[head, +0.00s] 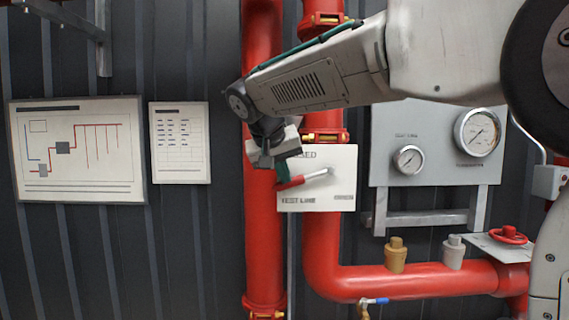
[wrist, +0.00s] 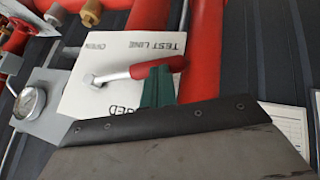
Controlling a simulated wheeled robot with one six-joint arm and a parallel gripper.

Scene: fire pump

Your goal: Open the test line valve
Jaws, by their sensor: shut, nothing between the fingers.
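The test line valve is a lever with a red grip (head: 290,184) and a silver arm (head: 318,175) on a white plate (head: 335,200) lettered "TEST LINE", "OPEN" and a partly hidden "...SED". The lever lies nearly level, its grip to the left and slightly low. In the wrist view the red grip (wrist: 172,64) and the plate (wrist: 100,62) also show. My gripper (head: 282,172), with green fingers, is at the grip's left end. In the wrist view the shut fingers (wrist: 157,85) reach up against or just beside the grip; I cannot tell whether they touch.
A red vertical pipe (head: 264,240) stands left of the plate. A gauge panel (head: 432,170) with two dials is to the right. Below are a red horizontal pipe (head: 420,281), a small blue-handled valve (head: 375,301) and a red handwheel (head: 508,235). Charts (head: 78,150) hang on the left wall.

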